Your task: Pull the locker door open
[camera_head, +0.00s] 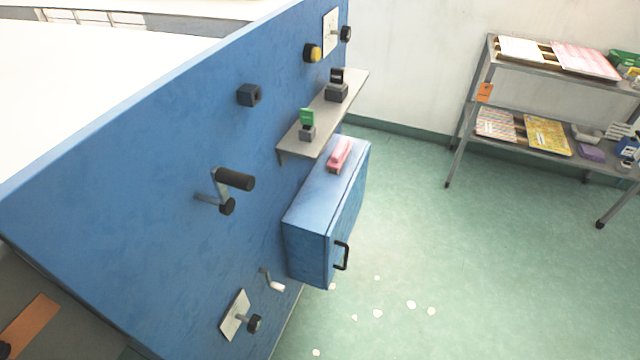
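The locker (308,232) is a blue box fixed to the blue panel, below a grey shelf, near the middle of the head view. Its door (349,222) is on the side facing right and looks shut. A black bar handle (342,256) sits on the door near its lower front edge. A pink stapler-like object (340,155) lies on top of the locker. Neither of my grippers can be made out in the head view, so nothing is seen touching the handle.
The grey shelf (325,117) holds small stamp-like items. A crank with a black grip (234,180), a hook (272,281) and several knobs stick out of the blue panel (150,150). The green floor (420,240) right of the locker is mostly clear. A metal rack (510,100) stands at the back right.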

